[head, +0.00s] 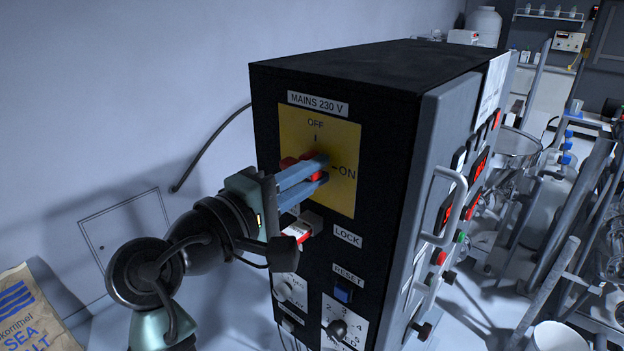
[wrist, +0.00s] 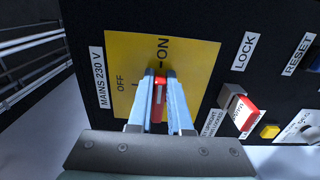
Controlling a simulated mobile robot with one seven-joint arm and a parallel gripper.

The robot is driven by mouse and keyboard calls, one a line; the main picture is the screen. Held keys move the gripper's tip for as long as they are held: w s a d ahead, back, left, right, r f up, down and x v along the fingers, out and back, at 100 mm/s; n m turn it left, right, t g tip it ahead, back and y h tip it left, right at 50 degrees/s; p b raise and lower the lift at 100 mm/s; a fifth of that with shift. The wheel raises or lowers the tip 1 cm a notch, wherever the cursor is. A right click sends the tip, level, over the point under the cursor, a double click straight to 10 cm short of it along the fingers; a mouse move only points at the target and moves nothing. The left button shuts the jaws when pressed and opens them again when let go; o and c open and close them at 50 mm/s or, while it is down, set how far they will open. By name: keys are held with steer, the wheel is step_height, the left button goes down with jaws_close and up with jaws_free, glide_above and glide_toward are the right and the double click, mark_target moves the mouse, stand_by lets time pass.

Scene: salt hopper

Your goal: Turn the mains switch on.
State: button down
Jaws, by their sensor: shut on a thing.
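The mains switch (head: 288,162) is a red handle on a yellow plate (head: 345,140) labelled MAINS 230 V, on the side of a black cabinet. OFF is printed above it and ON to its right. My gripper (head: 322,168) is shut on the red handle, with one blue-grey finger on each side. In the wrist view the red handle (wrist: 159,90) shows between the fingertips (wrist: 160,78) and lies roughly in line with the ON mark. The fingers hide much of the handle, so its exact angle is unclear.
A red-and-white part (head: 298,232) sits just below my gripper by the LOCK label. A blue RESET button (head: 343,295) and a numbered selector (head: 337,328) are lower down. A grey door with a handle (head: 445,205) and lit red displays is at right. A salt bag (head: 30,310) stands lower left.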

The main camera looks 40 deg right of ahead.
stand_by(0.5)
steer(key=c, duration=0.8)
jaws_free()
steer(key=shift+c, duration=0.2)
steer(key=s+a+b, duration=0.1)
steer(key=a+b, duration=0.2)
steer(key=a, duration=1)
